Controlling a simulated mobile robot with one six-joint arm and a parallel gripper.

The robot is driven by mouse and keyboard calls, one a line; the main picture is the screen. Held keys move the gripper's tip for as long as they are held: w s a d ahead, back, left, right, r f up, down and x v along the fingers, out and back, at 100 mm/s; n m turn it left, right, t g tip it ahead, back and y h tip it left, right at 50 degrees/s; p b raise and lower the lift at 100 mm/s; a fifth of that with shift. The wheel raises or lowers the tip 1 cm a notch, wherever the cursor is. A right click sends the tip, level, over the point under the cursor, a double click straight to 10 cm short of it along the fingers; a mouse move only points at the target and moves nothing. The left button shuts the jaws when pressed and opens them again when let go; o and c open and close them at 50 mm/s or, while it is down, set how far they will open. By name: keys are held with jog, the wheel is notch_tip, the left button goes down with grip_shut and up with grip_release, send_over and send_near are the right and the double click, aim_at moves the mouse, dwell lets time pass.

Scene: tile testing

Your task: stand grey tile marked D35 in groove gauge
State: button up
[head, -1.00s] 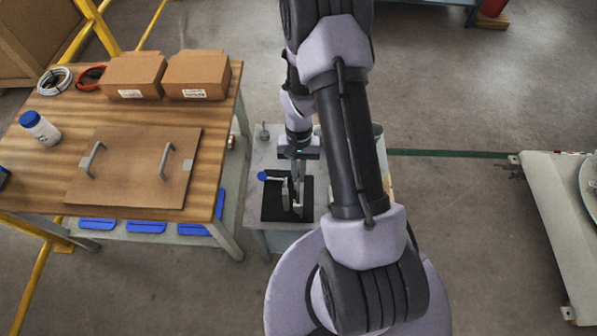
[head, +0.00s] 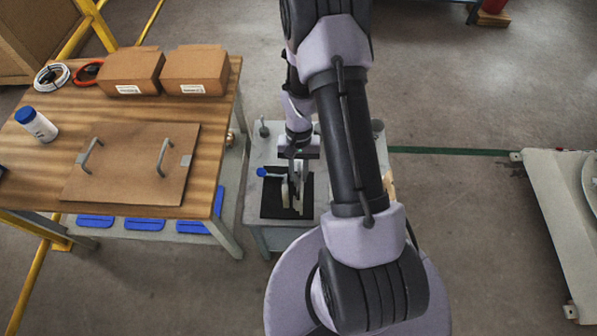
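My gripper (head: 296,172) points down over the small grey table (head: 255,220), close above a black base (head: 272,207). On this base stand pale upright parts (head: 285,195) and a blue knob (head: 262,172) at the left; this looks like the groove gauge. A narrow grey upright piece (head: 298,188) shows directly below my gripper. It may be the tile, but no D35 mark is readable. The view is too small to tell whether the fingers hold it or whether it sits in a groove. My arm hides the table's right part.
A wooden table (head: 45,165) at left carries two cardboard boxes (head: 195,68), cable coils (head: 52,76), a blue-capped bottle (head: 38,128) and a brown board with handles (head: 125,178). A pale platform (head: 550,220) stands at far right. Floor between is clear.

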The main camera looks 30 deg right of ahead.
jog(key=shift+o, duration=0.5)
jog(key=w+a+r+t+p, duration=0.1)
jog(key=w+r+p, duration=0.15)
jog(key=r, duration=1.05)
jog(key=w+a+r+t+p, duration=0.1)
jog(key=r+p, duration=0.2)
jog(key=r, duration=1.1)
jog(key=s+a+r+n+t, duration=0.2)
jog(key=s+a+r+t, duration=0.4)
jog(key=s+a+r, duration=0.6)
notch_tip(320, 180, up, 2)
jog(key=s, duration=0.3)
jog(key=shift+a+b, duration=0.25)
jog(key=shift+b, duration=0.15)
